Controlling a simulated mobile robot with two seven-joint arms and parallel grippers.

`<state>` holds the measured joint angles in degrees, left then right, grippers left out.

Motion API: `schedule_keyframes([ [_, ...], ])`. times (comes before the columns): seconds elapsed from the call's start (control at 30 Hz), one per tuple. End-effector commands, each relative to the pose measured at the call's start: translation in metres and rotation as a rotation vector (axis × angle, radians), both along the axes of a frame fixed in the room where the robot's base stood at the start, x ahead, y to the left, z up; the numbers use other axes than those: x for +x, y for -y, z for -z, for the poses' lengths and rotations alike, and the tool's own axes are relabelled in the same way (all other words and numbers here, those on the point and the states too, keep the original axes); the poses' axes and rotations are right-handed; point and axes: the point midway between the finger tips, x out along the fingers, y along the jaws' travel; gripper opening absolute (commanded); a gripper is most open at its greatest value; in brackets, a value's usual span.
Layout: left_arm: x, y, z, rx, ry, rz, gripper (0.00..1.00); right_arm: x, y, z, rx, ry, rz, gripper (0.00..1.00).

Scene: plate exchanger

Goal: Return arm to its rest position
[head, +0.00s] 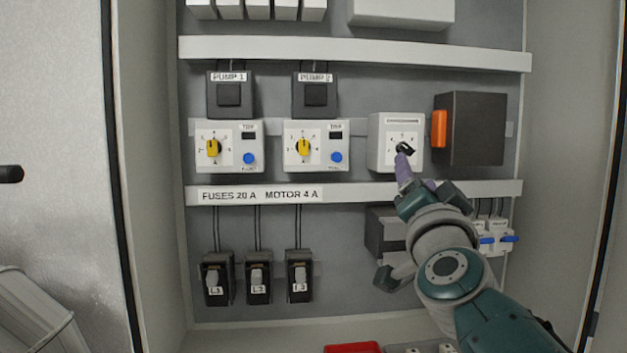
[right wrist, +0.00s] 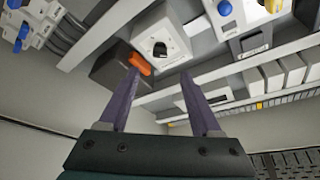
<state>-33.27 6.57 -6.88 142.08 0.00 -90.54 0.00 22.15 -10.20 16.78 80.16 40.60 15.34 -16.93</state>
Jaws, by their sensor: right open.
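My right arm reaches up from the lower right in the head view. Its gripper (head: 403,168) is in front of the white box with a black rotary knob (head: 404,149), with the purple fingers just below the knob. In the right wrist view the two purple fingers (right wrist: 158,100) are spread apart with nothing between them. The black knob (right wrist: 160,50) shows beyond the fingertips, apart from them. The orange handle (right wrist: 140,63) on the dark box lies near the left fingertip; whether they touch I cannot tell. My left gripper is not in view.
The open cabinet holds PUMP 1 (head: 229,94) and PUMP 2 (head: 315,95) units with yellow knobs, and fuse holders L1 to L3 (head: 258,277) below. White rails (head: 350,52) run across. The orange handle on the dark box (head: 475,128) is right of the gripper. A red item (head: 352,348) lies at the bottom.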

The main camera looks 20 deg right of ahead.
Motion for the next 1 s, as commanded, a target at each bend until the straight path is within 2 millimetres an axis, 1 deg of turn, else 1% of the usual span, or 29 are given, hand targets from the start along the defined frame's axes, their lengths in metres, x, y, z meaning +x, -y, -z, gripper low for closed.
schedule_keyframes([
  [0.17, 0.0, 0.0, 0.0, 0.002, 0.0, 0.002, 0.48, 0.0, -0.002, 0.001, -0.008, -0.007, -0.009, 0.65],
  [0.27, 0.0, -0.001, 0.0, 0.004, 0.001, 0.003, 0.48, -0.002, -0.014, 0.01, -0.06, -0.06, -0.08, 0.65],
  [0.37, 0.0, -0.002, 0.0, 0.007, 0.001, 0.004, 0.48, -0.011, -0.046, 0.035, -0.166, -0.195, -0.232, 0.65],
  [0.4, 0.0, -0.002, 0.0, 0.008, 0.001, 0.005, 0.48, -0.02, -0.062, 0.051, -0.22, -0.277, -0.308, 0.65],
  [0.47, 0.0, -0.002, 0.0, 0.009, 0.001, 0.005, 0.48, -0.039, -0.087, 0.08, -0.297, -0.422, -0.426, 0.65],
  [0.5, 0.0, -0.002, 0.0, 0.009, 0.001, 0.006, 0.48, -0.056, -0.102, 0.103, -0.343, -0.529, -0.5, 0.65],
  [0.57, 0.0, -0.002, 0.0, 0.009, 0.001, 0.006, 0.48, -0.089, -0.12, 0.136, -0.404, -0.699, -0.599, 0.65],
  [0.6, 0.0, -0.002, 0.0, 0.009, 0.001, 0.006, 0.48, -0.114, -0.128, 0.157, -0.438, -0.816, -0.656, 0.65],
  [0.67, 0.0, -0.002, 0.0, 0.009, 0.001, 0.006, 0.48, -0.155, -0.136, 0.183, -0.475, -0.987, -0.724, 0.65],
  [0.7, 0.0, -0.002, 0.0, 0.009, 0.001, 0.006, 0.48, -0.183, -0.138, 0.198, -0.495, -1.095, -0.758, 0.65],
  [0.77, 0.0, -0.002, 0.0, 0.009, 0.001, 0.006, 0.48, -0.223, -0.138, 0.213, -0.513, -1.244, -0.796, 0.65],
  [0.8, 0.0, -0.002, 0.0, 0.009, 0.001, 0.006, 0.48, -0.247, -0.136, 0.22, -0.519, -1.332, -0.811, 0.65],
  [0.9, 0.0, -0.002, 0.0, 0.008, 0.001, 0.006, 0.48, -0.295, -0.131, 0.228, -0.526, -1.502, -0.833, 0.65],
  [1.0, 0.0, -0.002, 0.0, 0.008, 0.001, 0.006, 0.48, -0.324, -0.127, 0.229, -0.523, -1.603, -0.84, 0.65],
])
